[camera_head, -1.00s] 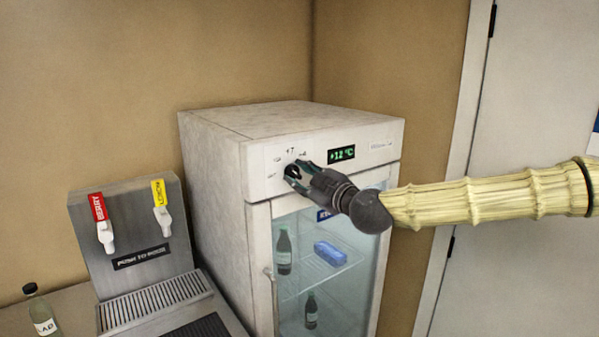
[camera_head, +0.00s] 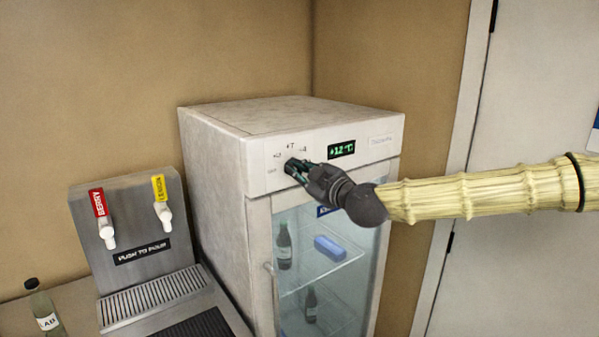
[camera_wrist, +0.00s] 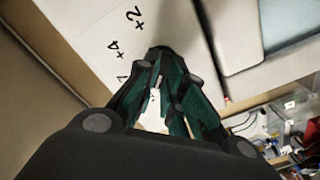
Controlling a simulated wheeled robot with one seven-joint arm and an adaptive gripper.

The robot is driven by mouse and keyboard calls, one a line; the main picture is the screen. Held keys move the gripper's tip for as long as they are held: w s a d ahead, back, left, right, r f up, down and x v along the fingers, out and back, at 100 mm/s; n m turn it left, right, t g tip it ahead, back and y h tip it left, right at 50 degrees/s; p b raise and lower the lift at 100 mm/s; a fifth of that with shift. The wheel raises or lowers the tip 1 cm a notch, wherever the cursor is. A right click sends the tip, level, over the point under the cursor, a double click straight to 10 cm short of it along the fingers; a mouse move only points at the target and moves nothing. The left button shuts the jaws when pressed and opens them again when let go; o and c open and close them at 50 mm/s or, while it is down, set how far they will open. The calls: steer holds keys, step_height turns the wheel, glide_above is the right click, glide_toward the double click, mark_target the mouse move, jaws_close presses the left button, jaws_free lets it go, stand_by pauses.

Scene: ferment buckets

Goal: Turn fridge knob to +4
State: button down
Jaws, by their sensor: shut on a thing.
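The small white fridge (camera_head: 222,175) stands in the middle of the head view. Its upper front panel (camera_head: 262,178) carries dial marks and a green display (camera_head: 341,149) that seems to read +12 °C. My gripper (camera_head: 293,168) is at the panel below the dial marks, shut on the dark knob, which its fingers mostly hide. The knob's pointer direction cannot be made out.
A dispenser with red and yellow taps (camera_head: 137,225) stands left of the fridge. A labelled bottle (camera_head: 43,308) is at the lower left. The fridge's glass door (camera_head: 318,285) is closed, with bottles and a blue item inside. A white door is at right.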

steer(key=shift+f+m+b, duration=0.15)
steer(key=shift+m+b, duration=0.25)
steer(key=shift+b, duration=1.05)
steer(key=m+b, duration=0.2)
steer(key=b, duration=0.1)
steer(key=m+b, duration=0.4)
steer(key=b, duration=0.1)
steer(key=shift+d+m, duration=0.1)
steer(key=shift+m, duration=0.3)
steer(key=m+b, duration=0.4)
steer(key=m, duration=0.1)
steer(key=shift+w+d, duration=0.1)
steer(key=shift+w, duration=0.05)
steer(key=m+b, duration=0.3)
steer(key=m, duration=0.2)
steer(key=shift+d, duration=0.1)
steer(key=shift+r, duration=0.2)
steer(key=c, duration=1.5)
jaws_free()
